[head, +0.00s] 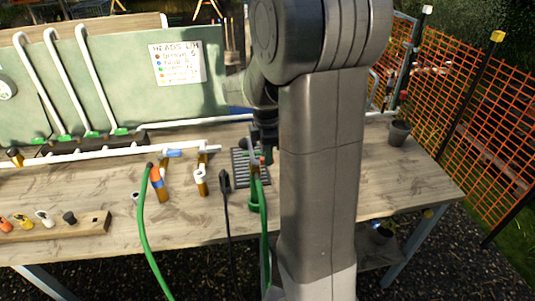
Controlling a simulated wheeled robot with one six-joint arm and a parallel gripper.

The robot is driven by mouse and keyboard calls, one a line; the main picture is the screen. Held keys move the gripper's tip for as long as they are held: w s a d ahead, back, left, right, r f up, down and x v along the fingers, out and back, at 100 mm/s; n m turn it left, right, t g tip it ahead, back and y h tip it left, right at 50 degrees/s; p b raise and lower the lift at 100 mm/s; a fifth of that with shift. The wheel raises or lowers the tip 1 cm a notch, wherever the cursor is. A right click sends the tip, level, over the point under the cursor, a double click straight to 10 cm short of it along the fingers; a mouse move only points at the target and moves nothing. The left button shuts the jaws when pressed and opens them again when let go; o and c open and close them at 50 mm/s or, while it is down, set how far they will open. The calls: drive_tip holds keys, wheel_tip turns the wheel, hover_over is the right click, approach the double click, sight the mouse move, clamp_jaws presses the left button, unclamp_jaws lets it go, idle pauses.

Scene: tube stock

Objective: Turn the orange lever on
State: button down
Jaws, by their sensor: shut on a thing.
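An orange lever (156,176) sits on a brass valve (161,193) at the left middle of the wooden bench, close beside a green hose. My gripper (258,152) is well to the right of it, over a dark grate. It is shut, apparently on the upper end of another green hose (263,215), where a small orange-red part shows. The fingertips are small and partly hidden by my own arm, so the exact grip is unclear.
A blue lever (175,153) and a white-topped valve (200,176) stand near the orange lever. A black-handled cable (225,185) is left of my gripper. A wooden rack (85,225) with coloured pieces lies front left.

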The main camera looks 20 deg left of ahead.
idle(0.3)
drive_tip(key=c, duration=1.4)
unclamp_jaws()
drive_tip(key=shift+o, duration=0.2)
wheel_tip(320, 180, up, 14)
drive_tip(key=b, duration=0.1)
drive_tip(key=shift+s+f, duration=0.1)
drive_tip(key=shift+f, duration=0.05)
wheel_tip(320, 180, down, 14)
drive_tip(key=shift+r+p, duration=0.15)
drive_tip(key=shift+p, duration=0.35)
drive_tip(key=shift+r, duration=0.1)
